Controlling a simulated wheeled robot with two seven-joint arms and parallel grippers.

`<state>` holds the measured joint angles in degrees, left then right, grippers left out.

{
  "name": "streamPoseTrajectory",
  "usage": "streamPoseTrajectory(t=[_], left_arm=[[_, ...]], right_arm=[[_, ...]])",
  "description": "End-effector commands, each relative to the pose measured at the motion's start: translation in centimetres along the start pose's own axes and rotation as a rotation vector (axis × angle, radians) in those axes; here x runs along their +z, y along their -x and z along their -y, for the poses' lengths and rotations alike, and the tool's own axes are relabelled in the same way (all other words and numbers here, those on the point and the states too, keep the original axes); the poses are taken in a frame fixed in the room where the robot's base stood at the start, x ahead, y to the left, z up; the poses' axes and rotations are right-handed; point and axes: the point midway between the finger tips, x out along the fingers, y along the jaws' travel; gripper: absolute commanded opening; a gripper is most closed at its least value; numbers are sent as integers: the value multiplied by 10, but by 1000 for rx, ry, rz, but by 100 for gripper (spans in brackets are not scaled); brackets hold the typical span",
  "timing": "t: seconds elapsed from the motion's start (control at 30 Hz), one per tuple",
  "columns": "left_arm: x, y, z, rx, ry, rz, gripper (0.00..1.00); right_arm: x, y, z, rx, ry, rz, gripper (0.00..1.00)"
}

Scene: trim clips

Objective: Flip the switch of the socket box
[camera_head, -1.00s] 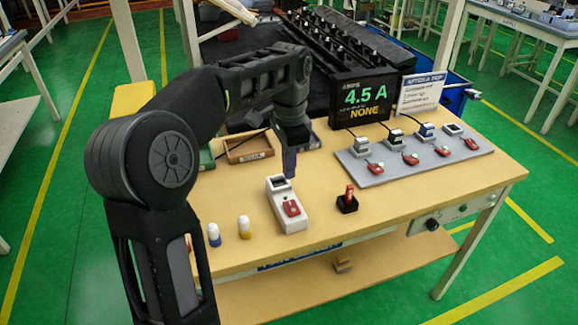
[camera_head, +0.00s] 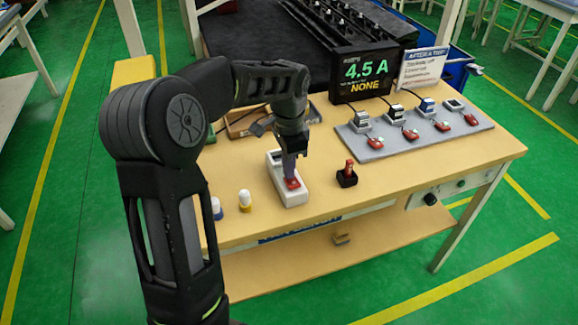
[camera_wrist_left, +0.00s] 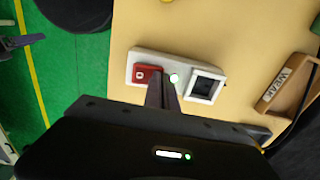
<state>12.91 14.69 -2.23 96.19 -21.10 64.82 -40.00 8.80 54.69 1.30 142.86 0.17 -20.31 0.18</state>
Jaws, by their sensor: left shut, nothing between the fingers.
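The white socket box (camera_head: 296,199) lies on the front of the table, with a red rocker switch (camera_head: 293,184) at its near end. In the left wrist view the box (camera_wrist_left: 180,64) shows its red switch (camera_wrist_left: 147,72), a small pale green light (camera_wrist_left: 174,78) and a dark square socket (camera_wrist_left: 205,86). My left gripper (camera_head: 290,176) is shut and empty, pointing down over the box, its tips at or just above the switch. In the left wrist view its fingers hide part of the box; contact cannot be told. My right gripper is not in view.
A black block with a red lever (camera_head: 347,175) stands right of the box; white-and-yellow (camera_head: 245,200) and white-and-blue (camera_head: 217,208) pieces stand left. A grey board (camera_head: 400,145) holds several switch units. A display (camera_head: 364,78) reads 4.5 A, NONE. A wooden tray (camera_head: 240,125) is behind.

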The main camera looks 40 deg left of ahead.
Motion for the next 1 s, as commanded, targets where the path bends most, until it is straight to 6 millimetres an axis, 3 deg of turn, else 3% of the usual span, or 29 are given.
streamPoseTrajectory(t=[1.0], left_arm=[[0, 6, -16, 2, -1, 2, 0]], right_arm=[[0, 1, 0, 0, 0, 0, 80]])
